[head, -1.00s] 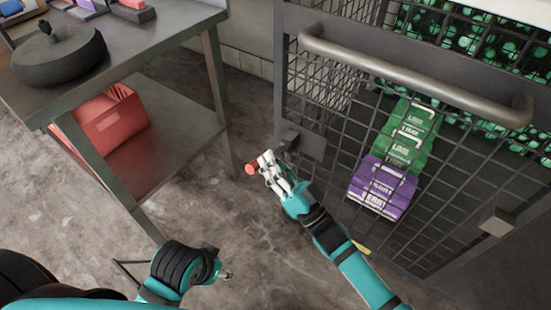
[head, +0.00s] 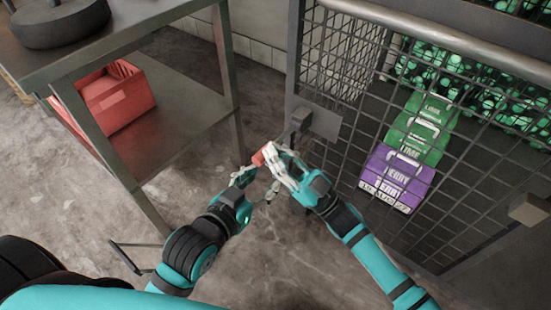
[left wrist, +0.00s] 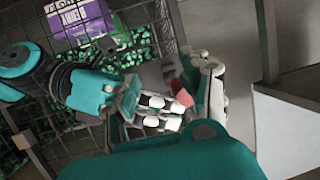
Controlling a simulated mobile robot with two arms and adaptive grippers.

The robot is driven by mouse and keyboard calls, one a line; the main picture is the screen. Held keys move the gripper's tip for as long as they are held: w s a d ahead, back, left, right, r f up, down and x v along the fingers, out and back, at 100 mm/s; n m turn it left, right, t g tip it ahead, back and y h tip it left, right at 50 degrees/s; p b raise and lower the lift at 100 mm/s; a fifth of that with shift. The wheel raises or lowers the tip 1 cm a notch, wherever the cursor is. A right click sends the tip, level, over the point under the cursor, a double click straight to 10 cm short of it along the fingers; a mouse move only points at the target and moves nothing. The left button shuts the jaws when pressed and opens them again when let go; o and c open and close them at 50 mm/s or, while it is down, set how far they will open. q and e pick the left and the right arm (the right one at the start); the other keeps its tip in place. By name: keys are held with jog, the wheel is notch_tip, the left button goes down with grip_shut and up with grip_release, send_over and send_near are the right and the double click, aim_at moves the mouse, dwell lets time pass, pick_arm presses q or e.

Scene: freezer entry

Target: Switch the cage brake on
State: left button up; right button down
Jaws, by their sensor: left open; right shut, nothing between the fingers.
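The cage (head: 340,60) is a dark wire-mesh trolley on the right of the head view, with a grey handle bar (head: 450,38) across its top. A small red knob or pedal (head: 259,158) is low by its left corner and shows in the left wrist view (left wrist: 183,97). I cannot see what it is fixed to. My right gripper (head: 274,158) is shut and empty, its white fingers right beside the red part, seemingly touching it. My left gripper (head: 257,183) is open just below and left of the red part, close to the right gripper, with nothing held.
Purple (head: 397,178) and green (head: 425,125) packs lie inside the cage, with green mesh bags behind. A metal bench (head: 135,38) with a red bin (head: 125,95) on its lower shelf stands at left. Bare concrete floor lies between bench and cage.

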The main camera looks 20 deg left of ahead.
pick_arm(q)
notch_tip(320, 180, up, 6)
jog(key=w+d+f+t+h, duration=0.1)
jog(key=t, duration=0.2)
notch_tip(320, 180, down, 6)
jog(key=g, duration=0.1)
jog(key=shift+a+f+g+b, duration=0.15)
jog(key=shift+f+g+b, duration=0.15)
jog(key=shift+g, duration=0.1)
pick_arm(e)
notch_tip(320, 180, down, 3)
jog(key=shift+d+f+n+g+h, duration=0.2)
jog(key=shift+n+g+h, duration=0.15)
jog(key=shift+n, duration=0.25)
pick_arm(q)
jog(key=shift+w+r, duration=0.1)
pick_arm(e)
jog(key=shift+a, duration=0.1)
pick_arm(q)
notch_tip(320, 180, up, 8)
jog(key=t, duration=0.2)
jog(key=shift+w+d, duration=0.35)
pick_arm(e)
jog(key=v, duration=1.1)
jog(key=shift+d+r+n+g, duration=0.15)
jog(key=shift+d+n+g, duration=0.15)
jog(key=shift+d+g, duration=0.1)
